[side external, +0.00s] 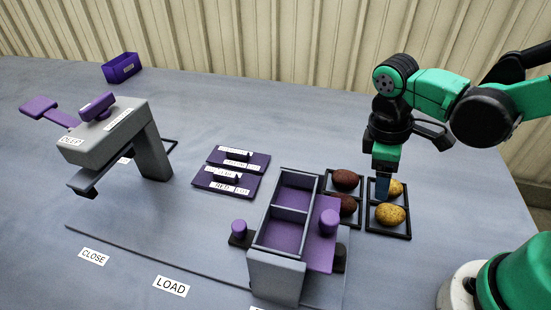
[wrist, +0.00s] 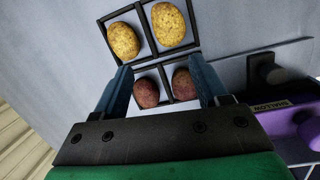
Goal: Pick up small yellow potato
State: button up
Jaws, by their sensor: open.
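Two yellow potatoes lie in the right tray in the side view. The far one (side external: 397,188), which looks like the smaller, is partly hidden by my gripper's fingers. The near one (side external: 390,215) looks larger. In the wrist view the smaller yellow potato (wrist: 123,41) is at upper left and the larger (wrist: 168,24) to its right. My gripper (side external: 383,192) points down over the trays, and in the wrist view the gripper (wrist: 160,72) is open and empty. Its fingers are wide apart, with the yellow potatoes beyond the fingertips.
Two red potatoes (side external: 345,180) (side external: 346,205) sit in the adjoining tray, left of the yellow ones. A grey and purple two-part bin (side external: 262,240) stands close to the left. Purple labelled plates (side external: 232,172), a grey stand (side external: 150,145) and a purple box (side external: 121,67) are farther off.

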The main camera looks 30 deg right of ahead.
aim_at(392, 209)
jog(key=shift+s+a+f+n+g+h, duration=0.1)
jog(key=shift+s+f+n+g+h, duration=0.2)
jog(key=shift+f+n+g, duration=0.2)
jog(key=shift+s+a+f+n+g+h, duration=0.1)
jog(key=shift+s+f+n+g+h, duration=0.1)
jog(key=shift+s+f+n+g, duration=0.3)
jog(key=shift+x, duration=2.5)
jog(key=shift+d, duration=0.1)
grip_shut()
jog(key=shift+r, duration=0.25)
